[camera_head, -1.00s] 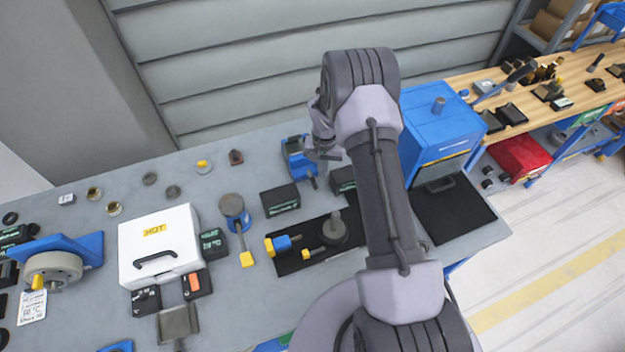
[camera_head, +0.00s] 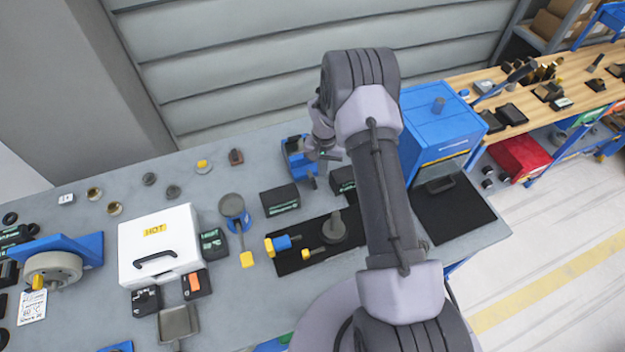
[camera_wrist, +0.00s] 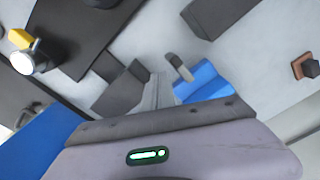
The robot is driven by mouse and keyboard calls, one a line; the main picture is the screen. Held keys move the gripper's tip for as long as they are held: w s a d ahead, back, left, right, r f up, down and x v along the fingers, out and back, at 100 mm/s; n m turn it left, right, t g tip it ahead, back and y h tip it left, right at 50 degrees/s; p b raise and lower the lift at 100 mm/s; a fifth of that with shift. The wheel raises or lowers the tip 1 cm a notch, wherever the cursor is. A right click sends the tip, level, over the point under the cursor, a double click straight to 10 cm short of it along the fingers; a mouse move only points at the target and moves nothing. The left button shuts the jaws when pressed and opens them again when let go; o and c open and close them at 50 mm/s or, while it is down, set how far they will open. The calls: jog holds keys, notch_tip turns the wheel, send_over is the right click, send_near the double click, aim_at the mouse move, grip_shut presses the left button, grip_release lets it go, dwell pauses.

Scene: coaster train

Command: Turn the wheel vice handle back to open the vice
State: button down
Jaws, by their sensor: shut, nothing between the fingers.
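A small blue vice (camera_head: 296,163) stands toward the back of the grey bench, left of my upper arm. In the wrist view its blue body (camera_wrist: 205,84) lies just beyond my gripper, and a grey handle-like bar with a dark end (camera_wrist: 178,66) sticks out from it. My gripper (camera_head: 325,156) is beside the vice's right side, partly hidden by my own wrist. In the wrist view the fingers (camera_wrist: 158,92) are together and empty, close to the bar. I cannot tell whether they touch it.
Dark boxes (camera_head: 280,199) stand in front of the vice. A black mat (camera_head: 290,264) with yellow-ended tools lies nearer. A blue cabinet (camera_head: 437,118) stands right of my arm. A white case (camera_head: 160,240) and a blue bracket with a grey wheel (camera_head: 52,268) are on the left.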

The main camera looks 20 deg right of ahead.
jog(key=shift+f, duration=0.1)
jog(key=shift+f+b, duration=0.35)
jog(key=shift+b, duration=0.05)
jog(key=shift+f+b, duration=0.7)
jog(key=shift+a, duration=0.7)
jog(key=shift+a, duration=0.55)
notch_tip(320, 180, up, 8)
jog(key=p, duration=0.3)
dwell(0.5)
